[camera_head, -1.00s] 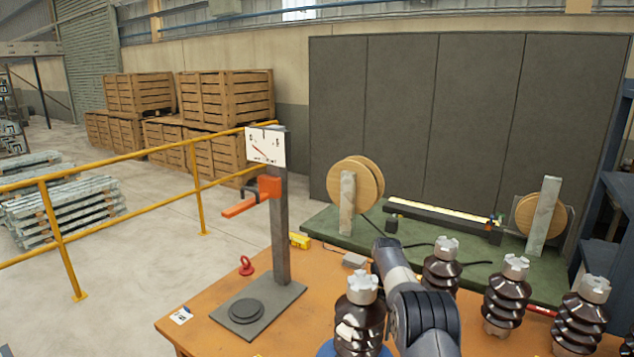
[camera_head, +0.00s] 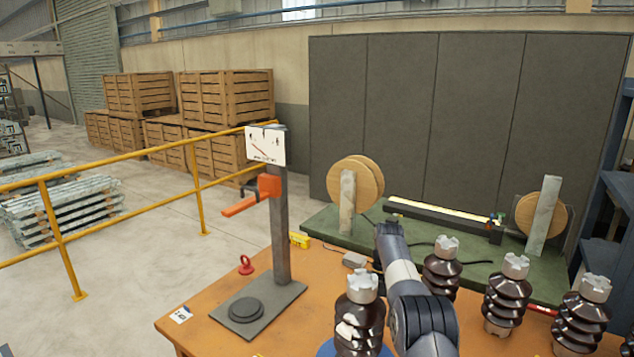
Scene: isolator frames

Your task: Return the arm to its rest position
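My arm (camera_head: 418,308) rises from the bottom of the head view, between two dark brown insulators, and reaches away over the orange table. Its far end, around my gripper (camera_head: 388,227), is small and dark and lies near the front edge of the green bench. The fingers cannot be made out, so I cannot tell whether they are open or shut. No held object shows.
Brown ribbed insulators stand close by, one left of my arm (camera_head: 360,318) and others to the right (camera_head: 507,290). A grey post stand with a dial (camera_head: 281,230) and orange lever is on the table (camera_head: 210,335). The green bench (camera_head: 325,218) carries wooden spools (camera_head: 367,187).

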